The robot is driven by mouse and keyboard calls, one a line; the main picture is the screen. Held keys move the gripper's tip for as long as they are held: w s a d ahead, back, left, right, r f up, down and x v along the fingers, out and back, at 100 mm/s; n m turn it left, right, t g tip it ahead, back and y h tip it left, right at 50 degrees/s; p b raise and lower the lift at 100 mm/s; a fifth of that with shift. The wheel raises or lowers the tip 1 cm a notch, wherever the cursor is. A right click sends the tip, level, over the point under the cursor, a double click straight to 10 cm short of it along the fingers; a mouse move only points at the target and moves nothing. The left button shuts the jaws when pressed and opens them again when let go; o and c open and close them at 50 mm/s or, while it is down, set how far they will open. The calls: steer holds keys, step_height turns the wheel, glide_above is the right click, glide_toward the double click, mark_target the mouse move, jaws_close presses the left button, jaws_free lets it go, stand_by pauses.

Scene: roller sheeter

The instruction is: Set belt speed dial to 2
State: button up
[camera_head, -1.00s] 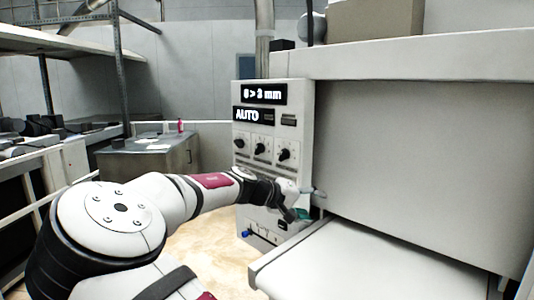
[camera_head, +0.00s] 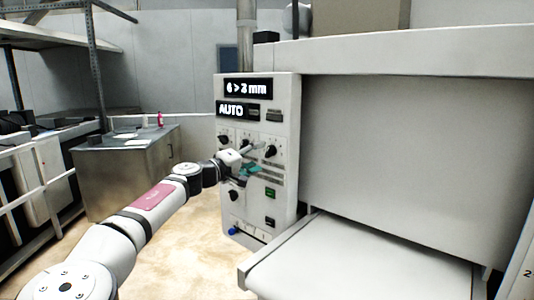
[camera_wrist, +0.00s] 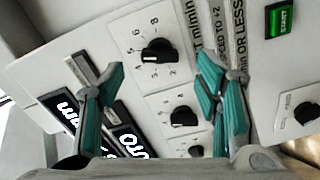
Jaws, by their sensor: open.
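The dial with "m/min" printed beside it (camera_wrist: 157,50) is a black knob on a white plate numbered 2 to 8. It seems to be the rightmost dial of the upper row (camera_head: 271,151) in the head view. My gripper (camera_head: 257,158) is in front of the panel, just below and left of that dial. In the wrist view my gripper (camera_wrist: 161,66) is open, its teal fingers on either side of the dial's view, with nothing between them. I cannot tell whether they touch the panel. The knob's exact setting is too small to read surely.
Two more dials of the row (camera_wrist: 183,117) sit close by, and a separate knob (camera_wrist: 305,113) is lower on the panel. A green START button (camera_wrist: 283,18) is near. A display (camera_head: 248,88) is above. The white belt bed (camera_head: 365,262) extends at right.

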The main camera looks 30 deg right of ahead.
mark_target(268, 153)
steer(key=x, duration=0.5)
steer(key=shift+w+d, duration=0.1)
steer(key=shift+d, duration=0.25)
steer(key=shift+c, duration=0.3)
steer(key=c, duration=1.1)
